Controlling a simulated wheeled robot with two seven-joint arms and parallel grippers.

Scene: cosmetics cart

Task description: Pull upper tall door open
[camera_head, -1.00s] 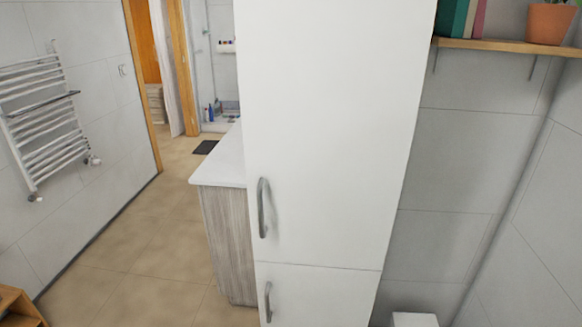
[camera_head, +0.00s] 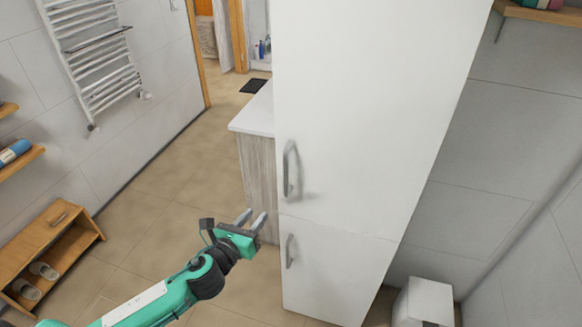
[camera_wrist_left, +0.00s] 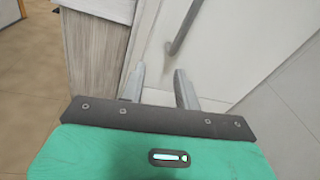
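The upper tall door (camera_head: 375,120) is a plain white panel on a tall cabinet and looks closed. Its curved grey handle (camera_head: 290,170) sits near its lower left edge. My left gripper (camera_head: 254,218) is open and empty, lower left of this handle and apart from it. In the left wrist view, the two fingers of my left gripper (camera_wrist_left: 160,86) point toward the white cabinet front, and a grey handle (camera_wrist_left: 180,32) shows beyond them, not touched. My right gripper is not in view.
A shorter white lower door (camera_head: 335,265) with its own handle (camera_head: 289,251) is below. A counter with a wood-grain side (camera_head: 257,175) stands left of the cabinet. A wooden shoe bench (camera_head: 45,255) and towel rail (camera_head: 95,50) are at left. A white box (camera_head: 423,298) is at lower right.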

